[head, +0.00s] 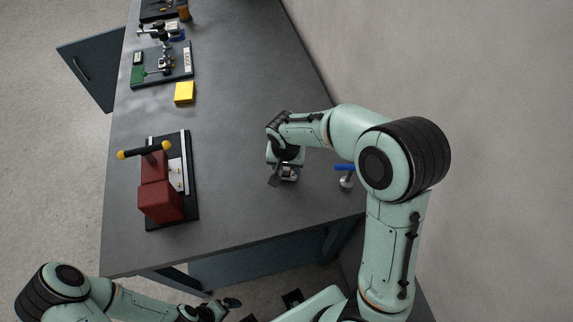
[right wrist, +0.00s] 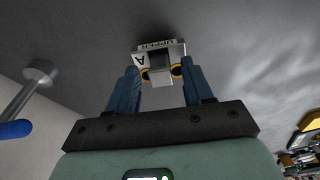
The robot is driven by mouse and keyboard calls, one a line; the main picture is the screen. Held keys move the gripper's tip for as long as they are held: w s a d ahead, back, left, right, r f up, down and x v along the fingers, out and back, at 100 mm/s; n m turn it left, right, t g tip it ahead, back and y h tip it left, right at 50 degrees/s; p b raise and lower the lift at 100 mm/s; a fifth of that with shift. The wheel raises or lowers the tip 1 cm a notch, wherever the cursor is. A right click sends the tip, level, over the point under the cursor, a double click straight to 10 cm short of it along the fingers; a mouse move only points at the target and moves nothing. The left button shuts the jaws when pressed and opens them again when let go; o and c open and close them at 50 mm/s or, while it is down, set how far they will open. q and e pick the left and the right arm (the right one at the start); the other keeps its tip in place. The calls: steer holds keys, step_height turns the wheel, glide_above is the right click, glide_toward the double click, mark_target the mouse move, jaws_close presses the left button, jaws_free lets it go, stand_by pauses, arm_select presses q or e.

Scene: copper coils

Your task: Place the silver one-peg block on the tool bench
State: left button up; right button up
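The silver block (right wrist: 160,48), marked "UPPER" and "A", sits between the blue fingers of my right gripper (right wrist: 160,80) in the right wrist view. The fingers appear closed against its two sides, and they hide part of it. In the head view the block (head: 289,173) shows just below my right gripper (head: 283,177), over the right part of the grey tool bench (head: 245,75). I cannot tell whether it touches the bench top. My left gripper (head: 226,306) is low, in front of the bench, with its opening unclear.
A red block fixture with a yellow-tipped handle (head: 162,190) stands at the bench's left. A blue-handled post (head: 345,175) stands right of my gripper. The bench middle is clear.

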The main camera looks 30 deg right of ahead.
steer(key=shift+r, duration=0.5)
arm_select(q)
steer(key=shift+w+r+p, duration=0.55)
steer(key=shift+w+r, duration=0.05)
steer(key=shift+r, duration=0.2)
arm_select(e)
step_height(320, 180, up, 11)
steer(key=s+a, duration=0.1)
steer(key=shift+s+r, duration=0.15)
steer(key=shift+s, duration=0.1)
